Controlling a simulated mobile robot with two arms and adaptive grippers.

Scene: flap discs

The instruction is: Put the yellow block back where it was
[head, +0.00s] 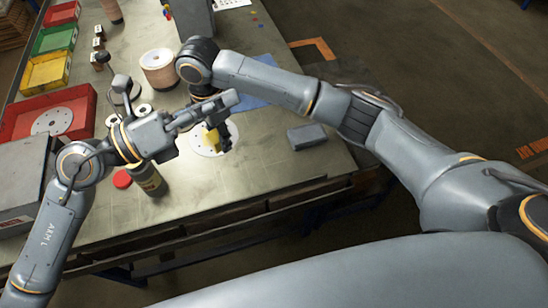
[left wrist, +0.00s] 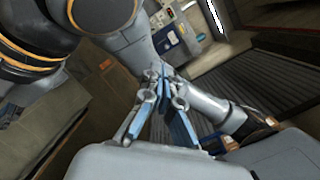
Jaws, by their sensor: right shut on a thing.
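The yellow block (head: 212,139) is in my right gripper (head: 219,143), which points down over a pale round disc (head: 203,148) on the table. The gripper hides part of the block. I cannot tell whether the block touches the disc. My left gripper (head: 232,100) reaches in from the left, just above and beside the right one, and overlaps it in the head view. In the left wrist view its fingertips (left wrist: 165,72) look close together, with my right arm behind them. I see nothing clearly between them.
A grey block (head: 307,136) lies right of the disc. A blue mat (head: 257,93) is partly behind my right arm. A dark jar (head: 152,182), a red lid (head: 122,179) and a copper-coloured spool (head: 158,70) stand nearby. Red (head: 84,107), yellow (head: 45,71) and green (head: 54,39) bins line the left.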

